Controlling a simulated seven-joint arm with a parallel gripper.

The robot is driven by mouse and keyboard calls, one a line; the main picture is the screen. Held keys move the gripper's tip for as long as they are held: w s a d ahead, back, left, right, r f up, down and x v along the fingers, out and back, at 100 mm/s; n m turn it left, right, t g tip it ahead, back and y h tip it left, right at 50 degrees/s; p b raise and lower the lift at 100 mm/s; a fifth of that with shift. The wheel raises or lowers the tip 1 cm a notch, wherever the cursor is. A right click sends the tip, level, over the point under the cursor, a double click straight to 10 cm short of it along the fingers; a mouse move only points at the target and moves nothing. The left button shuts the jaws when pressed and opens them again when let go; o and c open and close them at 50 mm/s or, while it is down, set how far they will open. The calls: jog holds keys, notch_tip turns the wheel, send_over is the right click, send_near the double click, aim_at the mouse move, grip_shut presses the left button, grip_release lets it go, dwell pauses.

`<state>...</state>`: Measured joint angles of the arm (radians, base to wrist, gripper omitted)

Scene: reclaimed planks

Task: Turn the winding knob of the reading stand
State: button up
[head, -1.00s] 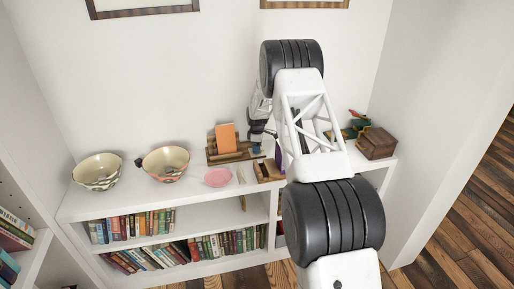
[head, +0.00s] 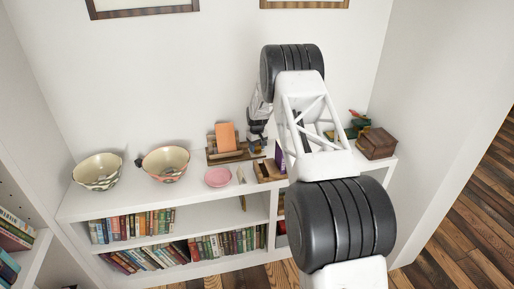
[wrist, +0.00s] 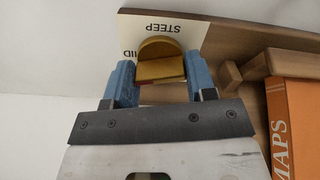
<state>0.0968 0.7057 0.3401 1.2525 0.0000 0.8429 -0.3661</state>
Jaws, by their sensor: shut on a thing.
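The reading stand (head: 232,156) is a wooden stand on top of the white shelf, with an orange book (head: 225,136) leaning on it. In the wrist view the book (wrist: 295,125) reads MAPS and lies beside the stand's wood. The brass-coloured winding knob (wrist: 161,50) has a rounded top and sits in front of a pale label (wrist: 185,33) reading STEEP, with another word partly covered. My gripper (wrist: 161,82) is shut on the knob, one blue fingertip on each side. In the head view my gripper (head: 257,146) is at the stand's right side; the knob is too small to make out.
Two patterned bowls (head: 97,171) (head: 165,163) and a pink bowl (head: 218,177) stand to the left. A brown box (head: 377,143) stands at the right. The shelf's front left is clear.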

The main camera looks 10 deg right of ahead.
jog(key=shift+m, duration=1.3)
jog(key=o, duration=0.9)
jog(key=shift+o, duration=0.2)
jog(key=shift+r, duration=3.9)
